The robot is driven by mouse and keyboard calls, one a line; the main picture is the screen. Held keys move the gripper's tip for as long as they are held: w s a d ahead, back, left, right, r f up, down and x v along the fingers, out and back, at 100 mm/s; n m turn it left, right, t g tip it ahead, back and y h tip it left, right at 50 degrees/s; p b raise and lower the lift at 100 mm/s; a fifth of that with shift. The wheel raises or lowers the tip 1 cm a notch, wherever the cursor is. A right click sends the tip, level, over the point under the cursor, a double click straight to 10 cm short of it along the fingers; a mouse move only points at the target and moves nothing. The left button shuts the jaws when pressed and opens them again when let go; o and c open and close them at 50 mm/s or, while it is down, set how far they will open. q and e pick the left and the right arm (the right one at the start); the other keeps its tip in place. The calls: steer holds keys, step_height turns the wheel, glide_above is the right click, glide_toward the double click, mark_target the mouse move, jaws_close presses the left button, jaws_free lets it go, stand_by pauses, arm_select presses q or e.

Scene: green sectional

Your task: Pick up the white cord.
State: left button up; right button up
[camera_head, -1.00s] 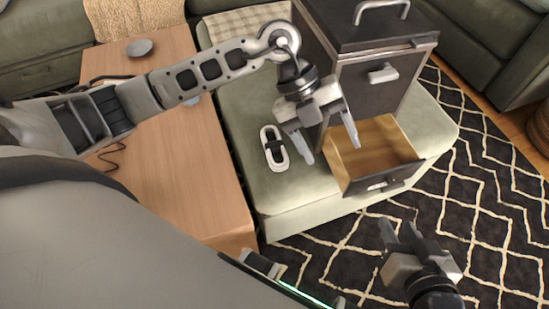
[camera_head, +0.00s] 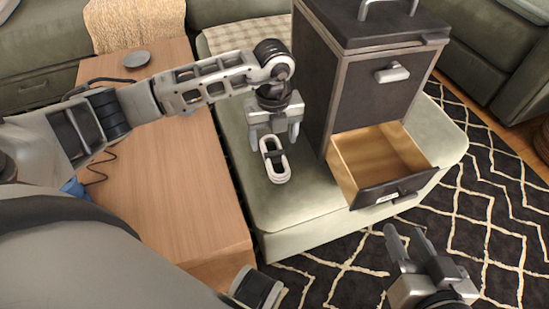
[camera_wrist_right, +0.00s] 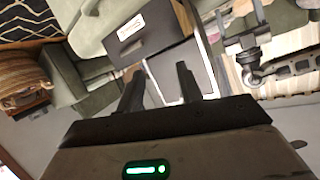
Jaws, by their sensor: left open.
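The white cord (camera_head: 276,168) is a coiled, elongated bundle with a dark band around its middle. It lies on the green ottoman (camera_head: 262,205), left of the open drawer. My left gripper (camera_head: 273,142) is open, pointing down over the far end of the cord, with one finger on each side of it. I cannot tell how high the fingertips are above the cushion. My right gripper (camera_head: 408,238) is open and empty over the rug, away from the cord; its spread fingers also show in the right wrist view (camera_wrist_right: 160,82).
A dark cabinet (camera_head: 362,90) stands on the ottoman right of the cord, its empty-looking wooden drawer (camera_head: 362,178) pulled out. A wooden table (camera_head: 175,200) adjoins on the left, with a grey dish (camera_head: 137,59) and a black cable (camera_head: 97,168). A patterned rug (camera_head: 480,235) lies right.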

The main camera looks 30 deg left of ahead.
mark_target(275, 153)
arm_select(q)
step_height(275, 153, down, 5)
steer(key=shift+d+f+b, duration=0.1)
steer(key=shift+b, duration=0.95)
steer(key=c, duration=1.1)
arm_select(e)
steer(key=shift+w+a+r+t+y, duration=0.1)
steer(key=shift+a+r+t+y, duration=0.25)
steer(key=shift+r, duration=0.25)
